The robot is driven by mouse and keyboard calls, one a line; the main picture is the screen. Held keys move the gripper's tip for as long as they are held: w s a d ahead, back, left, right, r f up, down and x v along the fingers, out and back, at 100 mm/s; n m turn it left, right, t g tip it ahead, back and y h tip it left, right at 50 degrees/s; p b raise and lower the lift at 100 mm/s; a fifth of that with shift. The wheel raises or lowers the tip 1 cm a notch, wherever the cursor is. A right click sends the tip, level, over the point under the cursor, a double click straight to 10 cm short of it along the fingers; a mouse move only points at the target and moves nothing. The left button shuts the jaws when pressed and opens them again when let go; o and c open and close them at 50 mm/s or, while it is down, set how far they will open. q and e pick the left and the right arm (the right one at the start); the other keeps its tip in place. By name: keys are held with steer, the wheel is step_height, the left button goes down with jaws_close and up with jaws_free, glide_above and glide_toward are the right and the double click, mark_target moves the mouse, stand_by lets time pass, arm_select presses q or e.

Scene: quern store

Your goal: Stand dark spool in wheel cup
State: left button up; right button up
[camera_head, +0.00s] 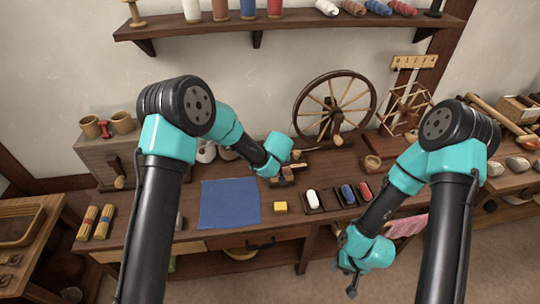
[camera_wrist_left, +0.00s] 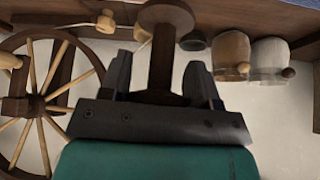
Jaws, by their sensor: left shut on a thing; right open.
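My left gripper (camera_head: 284,178) is shut on a dark brown spool (camera_wrist_left: 162,55), which sits between its two fingers in the left wrist view (camera_wrist_left: 162,88). One round flange shows beyond the fingers. In the head view the spool is small and partly hidden by the gripper, just above the table left of the spinning wheel (camera_head: 335,105). The wheel also shows at left in the wrist view (camera_wrist_left: 38,105). Small pale wooden parts (camera_head: 337,141) show at the wheel's base; I cannot tell which is its cup. My right gripper (camera_head: 349,286) is open and empty, low in front of the table.
A blue cloth (camera_head: 230,203), a yellow block (camera_head: 280,207) and small trays with white, blue and red pieces line the table front. A shelf (camera_head: 290,22) runs above.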

arm_select(q)
steer(key=shift+s+d+f, duration=0.1)
steer(key=shift+s+f, duration=0.2)
steer(key=shift+f, duration=0.1)
steer(key=w+f, duration=0.1)
steer(key=w, duration=1.5)
steer(key=shift+f, duration=0.2)
steer(key=shift+f, duration=0.1)
steer(key=shift+f, duration=1.65)
steer(key=shift+f, duration=0.4)
